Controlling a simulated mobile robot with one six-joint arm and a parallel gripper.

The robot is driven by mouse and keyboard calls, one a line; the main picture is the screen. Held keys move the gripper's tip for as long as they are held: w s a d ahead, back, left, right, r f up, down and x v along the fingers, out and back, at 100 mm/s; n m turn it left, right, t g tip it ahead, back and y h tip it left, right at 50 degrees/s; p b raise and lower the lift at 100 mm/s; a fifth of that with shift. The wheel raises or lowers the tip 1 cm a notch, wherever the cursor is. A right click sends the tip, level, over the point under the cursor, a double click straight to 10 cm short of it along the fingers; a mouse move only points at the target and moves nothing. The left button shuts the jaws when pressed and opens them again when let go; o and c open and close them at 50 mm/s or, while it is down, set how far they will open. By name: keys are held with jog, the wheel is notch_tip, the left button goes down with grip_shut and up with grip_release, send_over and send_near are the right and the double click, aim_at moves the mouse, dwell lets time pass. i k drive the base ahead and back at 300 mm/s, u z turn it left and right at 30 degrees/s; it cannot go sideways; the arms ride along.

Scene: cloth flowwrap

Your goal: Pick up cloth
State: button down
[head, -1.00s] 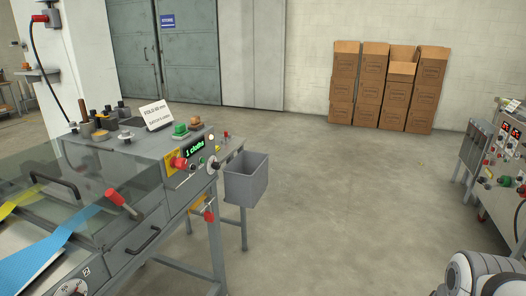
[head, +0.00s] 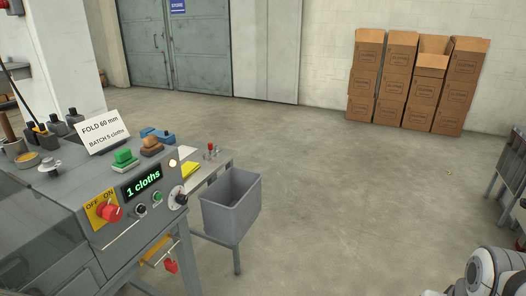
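A small flat yellow piece (head: 191,170) that looks like a folded cloth lies on the light side shelf (head: 217,157) at the right end of the grey machine. It is partly hidden behind the machine's control panel. A tiny yellow scrap (head: 449,172) lies on the open floor at the right; I cannot tell what it is. My gripper is not in view; only a white and dark part of my arm shows at the bottom right corner.
The machine's display (head: 143,184) reads "1 cloths". A sign (head: 103,131) reads "FOLD 60 mm, BATCH 5 cloths". Stacked cardboard boxes (head: 415,85) stand by the back wall. The middle floor is clear.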

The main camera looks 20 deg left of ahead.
aim_at(188, 168)
jog(key=z, duration=0.05)
jog(key=i, duration=0.6)
jog(key=u, duration=0.7)
jog(key=i, duration=0.85)
jog(key=u, duration=1.6)
